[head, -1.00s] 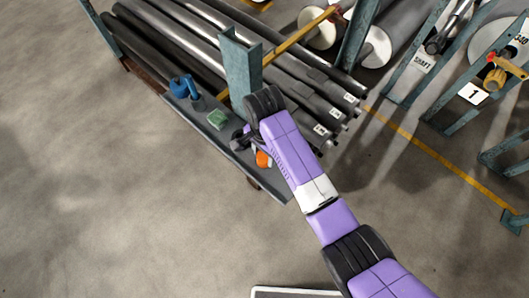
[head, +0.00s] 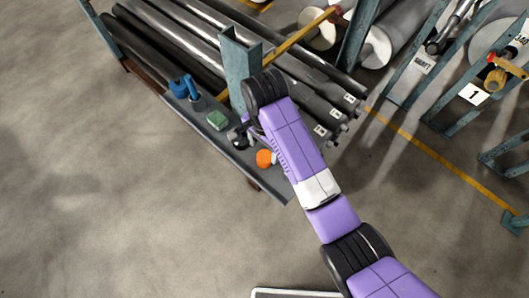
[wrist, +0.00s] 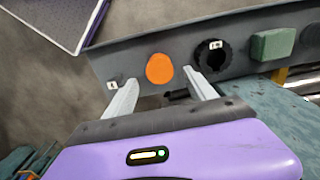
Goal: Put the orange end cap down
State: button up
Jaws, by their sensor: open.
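The orange end cap (head: 264,158) rests on the narrow grey shelf (head: 271,186) along the front of the rack, near the shelf's near end. In the wrist view the orange end cap (wrist: 159,69) lies just beyond the fingertips, between their lines. My gripper (wrist: 161,78) is open, with one pale finger to each side and nothing held between them. In the head view my gripper is mostly hidden under my purple arm, with a pale bit showing beside the cap.
A blue tool (head: 184,88) stands farther along the shelf. A blue-green post (head: 240,72) and long grey rolls (head: 180,40) stand close behind. Open floor lies at left.

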aim_at(264, 156)
notch_tip(264, 156, up, 7)
jog(key=p, duration=0.2)
jog(key=shift+r, duration=0.2)
dwell(0.4)
